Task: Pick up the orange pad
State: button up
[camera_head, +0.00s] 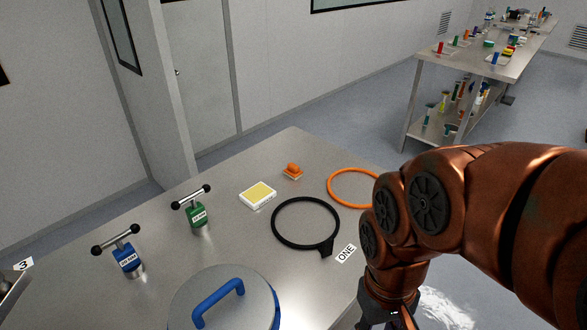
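A small orange pad (293,168) lies on the metal table (235,232), near its far edge, on a pale base. My gripper (388,322) shows only in part at the bottom of the picture, right of the table and well apart from the pad. Its fingertips are cut off by the lower edge, so I cannot see whether it is open or holds anything.
Near the pad are a yellow-topped white block (258,195), an orange ring (354,171) and a black ring clamp (275,224). Green (196,216) and blue (127,260) T-handled tools and a blue-handled round lid (190,300) stand nearer. A cluttered shelf table (480,62) stands behind.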

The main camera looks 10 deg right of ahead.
aim_at(292, 171)
jog(key=u, duration=3.4)
jog(key=k, duration=1.15)
jog(key=z, duration=1.5)
jog(key=i, duration=0.5)
jog(key=z, duration=0.1)
